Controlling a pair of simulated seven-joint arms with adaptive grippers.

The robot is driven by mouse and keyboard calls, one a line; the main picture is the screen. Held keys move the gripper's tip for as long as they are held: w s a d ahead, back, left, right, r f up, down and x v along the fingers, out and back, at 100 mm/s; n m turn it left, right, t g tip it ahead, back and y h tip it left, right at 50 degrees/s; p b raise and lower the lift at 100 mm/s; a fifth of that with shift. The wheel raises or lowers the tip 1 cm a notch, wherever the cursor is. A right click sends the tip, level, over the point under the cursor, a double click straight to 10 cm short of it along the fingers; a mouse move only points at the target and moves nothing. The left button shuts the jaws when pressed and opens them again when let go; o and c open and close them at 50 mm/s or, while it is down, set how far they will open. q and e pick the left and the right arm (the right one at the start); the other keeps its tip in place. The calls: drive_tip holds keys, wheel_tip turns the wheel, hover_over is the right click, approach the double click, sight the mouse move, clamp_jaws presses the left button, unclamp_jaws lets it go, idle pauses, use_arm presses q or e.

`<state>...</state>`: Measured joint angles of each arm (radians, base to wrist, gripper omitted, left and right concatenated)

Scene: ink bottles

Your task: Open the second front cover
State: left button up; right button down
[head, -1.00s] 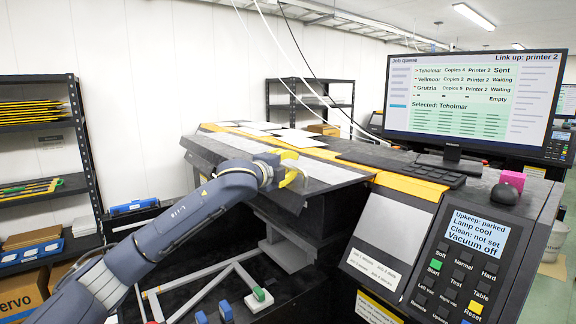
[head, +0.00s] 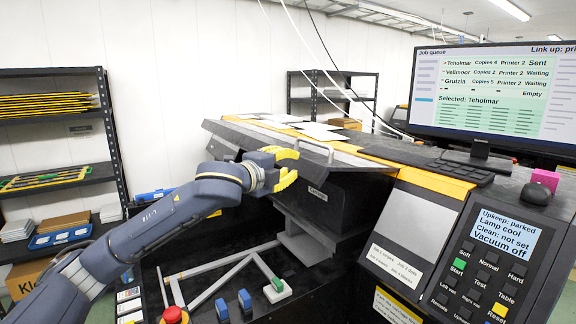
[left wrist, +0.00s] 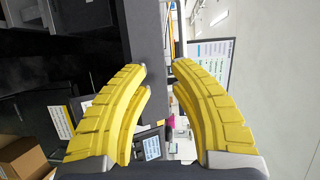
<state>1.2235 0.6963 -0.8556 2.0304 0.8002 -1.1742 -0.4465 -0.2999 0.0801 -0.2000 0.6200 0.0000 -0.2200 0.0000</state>
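The wide printer's front has a dark sloping cover (head: 350,161) with a light bar handle (head: 313,148) on its upper face. This cover stands raised, and a dark face with a small white label (head: 317,191) shows below its front edge. My left gripper (head: 291,168) is at the cover's front edge, left of the handle, and partly hides the edge. In the left wrist view its yellow fingers (left wrist: 162,78) are apart with nothing held between them. I cannot tell whether a finger touches the cover. My right gripper is out of view.
A control panel with a screen and keys (head: 495,255) stands at the right. A monitor (head: 490,95), keyboard (head: 447,170) and mouse (head: 536,194) sit above it. Below my left arm are a pale frame (head: 235,268) and blue blocks (head: 245,300). Shelves (head: 55,115) stand at the left.

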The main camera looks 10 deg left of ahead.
use_arm(q)
drive_tip(key=shift+s, duration=0.2)
drive_tip(key=shift+f, duration=0.25)
drive_tip(key=shift+c, duration=1.2)
drive_tip(key=w+a+n, duration=0.2)
drive_tip(key=a, duration=0.1)
drive_tip(key=w+a+n+g, duration=0.1)
drive_tip(key=shift+w+a+f, duration=0.25)
drive_tip(key=shift+w+f, duration=0.1)
drive_tip(key=shift+w, duration=0.05)
clamp_jaws()
drive_tip(key=w+a+r+n+g+h, duration=0.1)
drive_tip(key=w+a+r+n+h, duration=0.2)
drive_tip(key=a+r+n+h, duration=0.6)
drive_tip(key=w+d+f+n+y, duration=0.2)
drive_tip(key=w+d+f, duration=0.2)
drive_tip(key=w+d, duration=0.2)
drive_tip(key=shift+w+d+f, duration=0.25)
drive_tip(key=shift+d+f, duration=0.1)
drive_tip(key=shift+d, duration=0.7)
